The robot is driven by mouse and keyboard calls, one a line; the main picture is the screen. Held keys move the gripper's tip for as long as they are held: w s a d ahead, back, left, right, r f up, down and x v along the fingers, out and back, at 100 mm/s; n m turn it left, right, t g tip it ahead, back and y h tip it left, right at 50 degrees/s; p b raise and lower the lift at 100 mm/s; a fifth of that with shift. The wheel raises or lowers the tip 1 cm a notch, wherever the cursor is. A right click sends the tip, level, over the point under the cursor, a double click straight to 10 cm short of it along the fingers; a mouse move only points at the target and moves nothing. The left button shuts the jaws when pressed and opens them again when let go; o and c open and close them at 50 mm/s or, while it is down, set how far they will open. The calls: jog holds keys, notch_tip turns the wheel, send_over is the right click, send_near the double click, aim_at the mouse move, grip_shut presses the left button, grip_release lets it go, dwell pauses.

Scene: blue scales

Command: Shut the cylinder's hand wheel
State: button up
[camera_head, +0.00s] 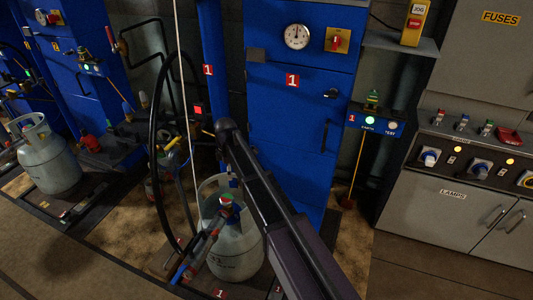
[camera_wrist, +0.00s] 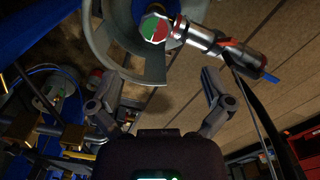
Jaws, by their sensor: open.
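The grey gas cylinder (camera_head: 237,254) stands on the dark floor plate of the blue station marked 1. Its hand wheel (camera_head: 226,200), coloured red and green, sits inside the collar at the top. In the wrist view the hand wheel (camera_wrist: 153,28) shows face-on at the top, inside the grey collar (camera_wrist: 103,45). A silver coupling (camera_wrist: 205,38) with a hose joins the valve beside the wheel. My gripper (camera_wrist: 161,82) is open and empty, its fingers spread below the wheel in that picture and apart from it. In the head view I cannot make out the fingers.
The blue cabinet (camera_head: 300,100) with a gauge stands close behind the cylinder. A black hose (camera_head: 155,150) and a pale hanging line run left of it. Another grey cylinder (camera_head: 48,160) stands at the left. Grey control cabinets (camera_head: 455,205) stand at the right, with clear floor before them.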

jog(key=s+d+r+m+p, duration=0.2)
jog(key=d+r+m+p, duration=0.1)
jog(key=d+r+p, duration=0.1)
jog(key=s+d+r+m+p, duration=0.2)
jog(key=d+r+p, duration=0.3)
jog(key=d, duration=0.4)
jog(key=shift+s+d+r+m, duration=0.25)
jog(key=shift+r+m, duration=0.3)
jog(key=shift+m, duration=0.25)
jog(key=s+d+r+m+p, duration=0.4)
jog(key=s+d+m, duration=0.2)
jog(key=d, duration=0.3)
jog(key=s+d+r+m+p, duration=0.3)
jog(key=s+d+m, duration=0.3)
jog(key=s+d, duration=0.3)
jog(key=shift+d+r+m+p, duration=0.35)
jog(key=shift+d+p, duration=0.2)
jog(key=shift+d, duration=0.2)
jog(key=shift+w, duration=0.1)
